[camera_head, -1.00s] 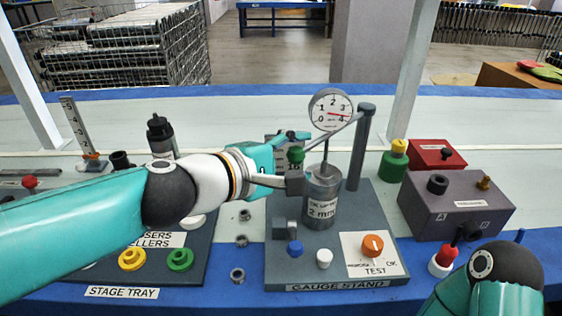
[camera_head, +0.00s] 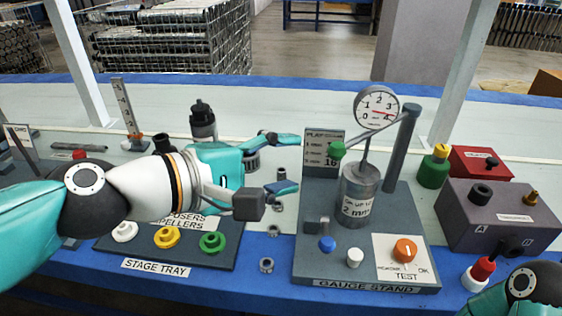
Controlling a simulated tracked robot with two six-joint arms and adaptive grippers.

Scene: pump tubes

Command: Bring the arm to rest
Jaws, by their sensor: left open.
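My left arm comes in from the left above the stage tray. Its gripper (camera_head: 290,163) is open and empty, with its two teal fingers apart and pointing right. It is left of the gauge stand (camera_head: 357,286), clear of the metal cylinder (camera_head: 356,196) marked 2 mm. The dial gauge (camera_head: 377,106) stands above that cylinder on a grey post. Of my right arm only a teal and black part shows in the lower right corner; its gripper is out of view.
The stage tray (camera_head: 195,254) holds white, yellow and green round pieces. Small metal rings lie between tray and stand. A dark bottle (camera_head: 202,121) stands behind my left arm. A purple-grey box (camera_head: 500,215), red box (camera_head: 481,162) and green-yellow cylinder (camera_head: 434,167) are at the right.

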